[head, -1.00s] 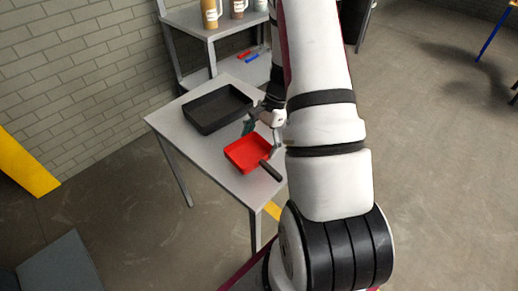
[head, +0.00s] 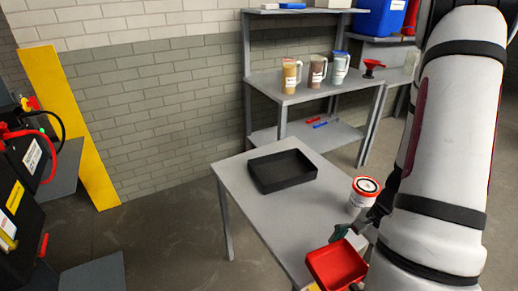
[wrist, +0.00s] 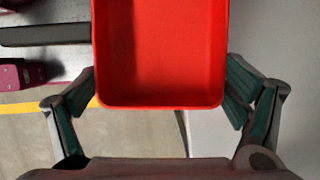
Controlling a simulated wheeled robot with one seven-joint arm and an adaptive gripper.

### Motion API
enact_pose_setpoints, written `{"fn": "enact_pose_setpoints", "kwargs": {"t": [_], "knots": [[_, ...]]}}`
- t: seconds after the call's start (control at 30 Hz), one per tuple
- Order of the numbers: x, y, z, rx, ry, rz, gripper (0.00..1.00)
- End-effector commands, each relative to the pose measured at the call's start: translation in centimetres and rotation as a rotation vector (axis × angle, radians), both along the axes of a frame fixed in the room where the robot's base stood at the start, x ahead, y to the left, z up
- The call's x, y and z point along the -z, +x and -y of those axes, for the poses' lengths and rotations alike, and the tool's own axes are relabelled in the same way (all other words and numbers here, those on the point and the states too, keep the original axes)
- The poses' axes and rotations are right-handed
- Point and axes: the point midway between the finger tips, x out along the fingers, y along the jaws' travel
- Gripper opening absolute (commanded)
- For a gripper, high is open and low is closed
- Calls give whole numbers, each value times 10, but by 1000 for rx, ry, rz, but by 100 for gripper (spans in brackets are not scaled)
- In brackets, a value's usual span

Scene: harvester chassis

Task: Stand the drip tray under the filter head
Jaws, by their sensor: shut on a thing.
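A shallow red tray (head: 337,265) with raised sides is at the bottom right of the head view, by the table's near right edge. My gripper (wrist: 160,92) is shut on the tray, one finger at each side. My gripper also shows in the head view (head: 352,236), partly hidden by my arm. I cannot make out which thing is the filter head.
A black tray (head: 283,170) and a white tub with a red rim (head: 362,194) stand on the grey table (head: 245,205). Shelves (head: 290,84) with jugs stand behind. Black equipment with cables (head: 25,170) and a yellow post (head: 70,125) are at left.

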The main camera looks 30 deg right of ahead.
Motion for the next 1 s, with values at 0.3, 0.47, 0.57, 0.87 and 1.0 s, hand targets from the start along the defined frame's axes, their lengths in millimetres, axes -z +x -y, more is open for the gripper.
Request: {"fn": "enact_pose_setpoints", "kwargs": {"t": [0.3, 0.47, 0.57, 0.87, 1.0], "knots": [[-5, 30, -6, -167, -2, 1, 62], [-12, 69, -21, -403, -3, 1, 62], [-18, 95, -35, -565, -3, 1, 62], [-41, 171, -103, -1091, -3, 2, 62], [-53, 200, -142, -1326, -3, 1, 62]]}}
